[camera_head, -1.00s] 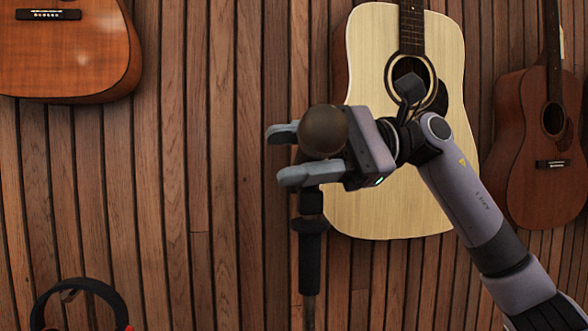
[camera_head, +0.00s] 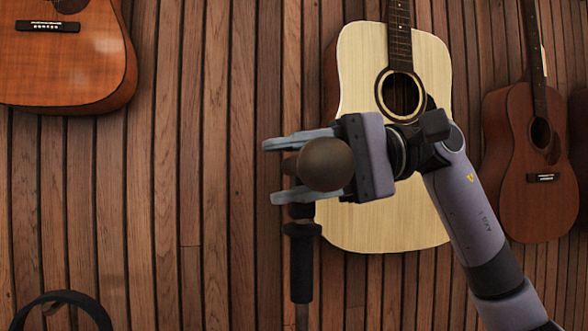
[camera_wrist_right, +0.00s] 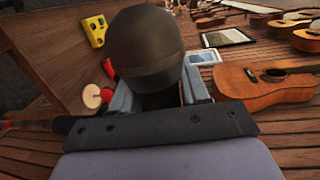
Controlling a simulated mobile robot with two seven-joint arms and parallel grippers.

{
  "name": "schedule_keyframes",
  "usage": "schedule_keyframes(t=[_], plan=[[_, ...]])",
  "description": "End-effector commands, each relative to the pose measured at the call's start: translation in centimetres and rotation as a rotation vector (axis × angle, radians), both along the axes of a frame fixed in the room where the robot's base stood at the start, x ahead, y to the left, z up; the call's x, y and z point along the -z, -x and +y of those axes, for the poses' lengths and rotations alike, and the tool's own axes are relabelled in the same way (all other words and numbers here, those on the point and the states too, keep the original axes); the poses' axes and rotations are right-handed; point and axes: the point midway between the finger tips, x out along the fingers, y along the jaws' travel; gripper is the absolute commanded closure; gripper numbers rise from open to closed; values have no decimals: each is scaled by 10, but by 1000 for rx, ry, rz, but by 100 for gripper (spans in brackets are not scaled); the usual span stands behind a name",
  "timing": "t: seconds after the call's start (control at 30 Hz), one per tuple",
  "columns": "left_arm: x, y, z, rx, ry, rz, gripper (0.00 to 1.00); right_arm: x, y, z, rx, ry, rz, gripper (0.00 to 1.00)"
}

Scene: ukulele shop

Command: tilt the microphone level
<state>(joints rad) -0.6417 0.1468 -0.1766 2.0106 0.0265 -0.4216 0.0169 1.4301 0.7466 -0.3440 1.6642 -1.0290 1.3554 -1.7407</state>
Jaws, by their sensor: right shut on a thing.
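The microphone (camera_head: 326,164) shows its round brown-grey head toward me in the head view, between the fingers of my right gripper (camera_head: 296,170). Below it a dark stand (camera_head: 302,262) runs down. In the right wrist view the microphone's dark rounded head (camera_wrist_right: 146,45) rises above the fingers, which close on it from both sides. My right gripper is shut on the microphone. The microphone's body behind its head is mostly hidden. My left gripper is not in view.
A pale guitar (camera_head: 425,190) hangs on the slatted wall behind my right arm. Brown guitars hang at the upper left (camera_head: 80,70) and right (camera_head: 530,190). Headphones (camera_head: 62,298) show at the lower left. The wrist view shows a tablet (camera_wrist_right: 228,37) and a yellow device (camera_wrist_right: 95,30).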

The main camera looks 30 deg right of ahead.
Motion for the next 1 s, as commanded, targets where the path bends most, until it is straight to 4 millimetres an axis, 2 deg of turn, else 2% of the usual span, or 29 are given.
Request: schedule_keyframes(t=[0.3, 0.33, 0.4, 0.73, 0.87, 1.0], plan=[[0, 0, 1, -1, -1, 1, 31, 0, 1, 0, -2, 2, 0, 100], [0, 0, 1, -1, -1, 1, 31, 0, 1, 0, -2, 2, 0, 51], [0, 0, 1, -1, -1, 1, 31, 0, 1, 0, -2, 2, 0, 33], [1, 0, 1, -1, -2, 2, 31, 0, 1, -3, 0, 0, 0, 33], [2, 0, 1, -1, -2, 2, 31, -3, 3, -18, 2, -2, 0, 33], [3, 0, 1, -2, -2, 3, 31, -7, 7, -42, 3, -2, -1, 33]])
